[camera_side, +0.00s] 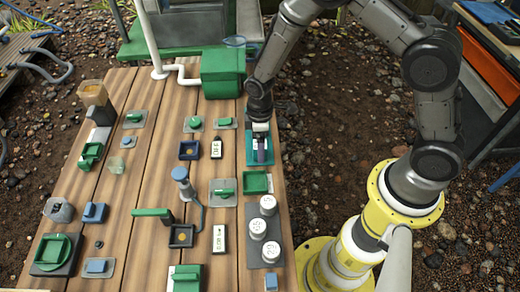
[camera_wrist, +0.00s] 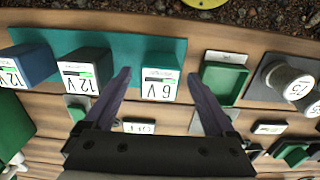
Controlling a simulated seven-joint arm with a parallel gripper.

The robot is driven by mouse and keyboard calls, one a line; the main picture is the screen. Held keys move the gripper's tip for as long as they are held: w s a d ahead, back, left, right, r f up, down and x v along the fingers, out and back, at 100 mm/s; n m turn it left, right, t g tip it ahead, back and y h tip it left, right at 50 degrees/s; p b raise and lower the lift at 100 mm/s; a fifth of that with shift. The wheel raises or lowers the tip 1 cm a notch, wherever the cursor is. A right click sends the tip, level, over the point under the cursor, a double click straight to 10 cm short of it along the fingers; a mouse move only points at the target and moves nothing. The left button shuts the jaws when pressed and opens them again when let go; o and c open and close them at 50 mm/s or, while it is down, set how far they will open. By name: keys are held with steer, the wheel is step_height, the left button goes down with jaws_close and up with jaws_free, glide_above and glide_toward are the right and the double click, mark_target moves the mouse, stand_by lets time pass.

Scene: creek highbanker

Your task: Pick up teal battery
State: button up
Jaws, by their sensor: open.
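The teal battery (camera_wrist: 161,62), with a white 6V label, stands on a teal tray (camera_wrist: 120,44) in the wrist view. My gripper (camera_wrist: 159,75) is open, with one purple finger to the left of the battery and one to the right, and gaps show on both sides. A dark 12 V battery (camera_wrist: 92,57) and a blue 12 V battery (camera_wrist: 36,62) stand to its left on the same tray. In the side view my gripper (camera_side: 262,150) points down over the teal tray (camera_side: 250,162) and largely hides the batteries.
A green square bin (camera_wrist: 222,82) stands just right of the right finger. Beyond it is a grey plate with round weights (camera_wrist: 290,80). A green box (camera_side: 222,72) stands behind the tray on the wooden table, and several switches and small parts fill the left side.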

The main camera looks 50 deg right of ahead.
steer(key=shift+f, duration=0.3)
steer(key=shift+c, duration=0.3)
jaws_close()
steer(key=shift+r, duration=0.1)
